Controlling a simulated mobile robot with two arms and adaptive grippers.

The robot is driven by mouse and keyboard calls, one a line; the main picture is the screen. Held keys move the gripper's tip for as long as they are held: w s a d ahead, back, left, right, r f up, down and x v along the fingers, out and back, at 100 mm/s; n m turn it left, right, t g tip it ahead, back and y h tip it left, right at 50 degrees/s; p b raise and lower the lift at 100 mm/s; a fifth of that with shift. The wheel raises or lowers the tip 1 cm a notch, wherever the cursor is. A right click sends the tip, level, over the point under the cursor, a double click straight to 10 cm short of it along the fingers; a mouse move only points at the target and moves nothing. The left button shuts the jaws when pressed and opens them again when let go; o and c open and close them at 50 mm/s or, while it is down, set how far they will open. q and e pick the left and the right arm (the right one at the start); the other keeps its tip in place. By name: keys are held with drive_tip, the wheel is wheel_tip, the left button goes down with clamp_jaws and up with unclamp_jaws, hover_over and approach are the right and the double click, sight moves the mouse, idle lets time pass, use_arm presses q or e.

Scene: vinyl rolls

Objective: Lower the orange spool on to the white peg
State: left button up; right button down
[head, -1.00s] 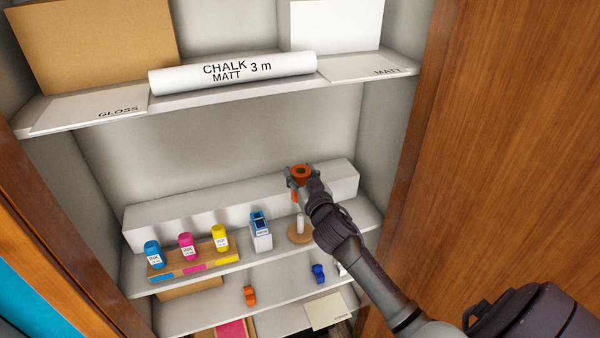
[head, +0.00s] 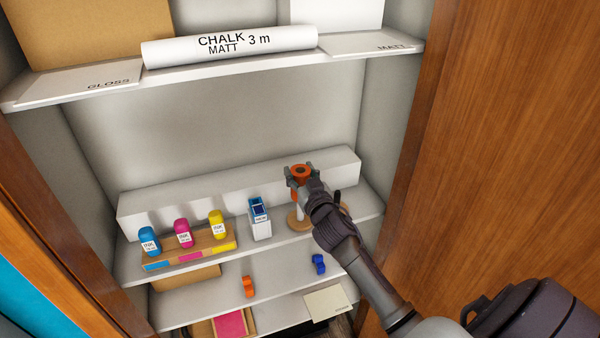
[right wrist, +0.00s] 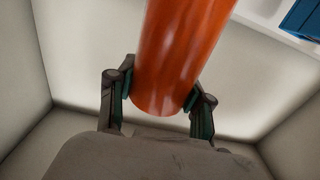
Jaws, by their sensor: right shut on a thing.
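The orange spool (head: 301,171) is upright in the head view, with the dark hole in its top showing. My right gripper (head: 303,178) is shut on it, and the arm comes in from the lower right. In the right wrist view the spool (right wrist: 178,55) fills the space between the two fingers (right wrist: 162,98). The white peg (head: 299,214) stands on a round wooden base (head: 294,222) on the shelf below the spool. My gripper partly covers the peg and base, so whether the spool's lower end touches the peg is unclear. My left gripper is not in view.
A small white box with a blue top (head: 259,219) stands left of the peg. Further left are several ink bottles on a wooden rack (head: 215,243). A white raised step (head: 140,215) runs behind. The cupboard's wooden side (head: 480,150) is at the right.

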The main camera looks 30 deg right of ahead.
drive_tip(key=shift+f, duration=0.1)
idle(0.3)
drive_tip(key=shift+f, duration=0.25)
idle(0.3)
drive_tip(key=shift+f+b, duration=0.1)
drive_tip(key=shift+b, duration=0.2)
drive_tip(key=shift+f, duration=0.3)
drive_tip(key=shift+f+b, duration=0.15)
drive_tip(key=shift+b, duration=0.15)
drive_tip(key=shift+f+b, duration=0.55)
drive_tip(key=shift+f, duration=0.15)
